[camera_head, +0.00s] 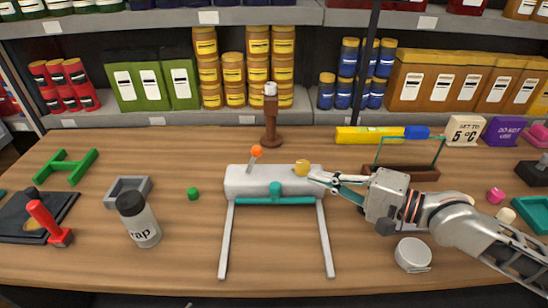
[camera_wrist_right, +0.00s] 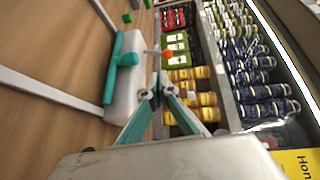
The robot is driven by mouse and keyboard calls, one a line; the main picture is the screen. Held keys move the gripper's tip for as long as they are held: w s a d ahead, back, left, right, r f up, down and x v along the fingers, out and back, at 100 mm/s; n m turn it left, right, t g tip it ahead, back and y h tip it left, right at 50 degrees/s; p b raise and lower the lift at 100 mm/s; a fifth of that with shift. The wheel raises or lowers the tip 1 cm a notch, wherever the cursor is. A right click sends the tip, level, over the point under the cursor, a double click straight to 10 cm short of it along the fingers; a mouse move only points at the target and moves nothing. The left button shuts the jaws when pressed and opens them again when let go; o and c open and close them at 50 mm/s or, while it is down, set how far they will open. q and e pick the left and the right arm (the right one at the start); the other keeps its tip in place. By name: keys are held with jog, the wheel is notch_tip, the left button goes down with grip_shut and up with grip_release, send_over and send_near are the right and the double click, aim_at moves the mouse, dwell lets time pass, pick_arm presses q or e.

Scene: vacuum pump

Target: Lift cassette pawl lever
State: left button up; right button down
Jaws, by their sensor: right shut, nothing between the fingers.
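A pale grey device (camera_head: 262,184) with a teal bar (camera_head: 275,190) across its front and two long pale legs stands mid-table. A thin lever with an orange knob (camera_head: 256,151) rises from its top left; the orange knob also shows in the wrist view (camera_wrist_right: 168,54). A yellow knob (camera_head: 302,167) sits at its right end. I cannot tell which one is the pawl lever. My right gripper (camera_head: 318,179) is shut and empty, its tips close beside the yellow knob; contact is unclear. In the wrist view, its fingertips (camera_wrist_right: 156,91) converge beside the grey body (camera_wrist_right: 125,85). My left gripper is out of view.
A brown post (camera_head: 270,115) stands behind the device. A brown carrier with a green handle (camera_head: 402,172) is behind my right arm. A bottle (camera_head: 138,220) and grey tray (camera_head: 128,191) stand left; a white round item (camera_head: 412,254) lies right. Table between the legs is clear.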

send_near(254, 160)
jog(key=w+a, duration=0.2)
jog(key=shift+w+a+r+p, duration=0.25)
jog(key=shift+w+r+p, duration=0.05)
jog(key=shift+r+p, duration=0.1)
jog(key=shift+w+a, duration=0.35)
jog(key=shift+a, duration=0.15)
jog(key=shift+w, duration=0.15)
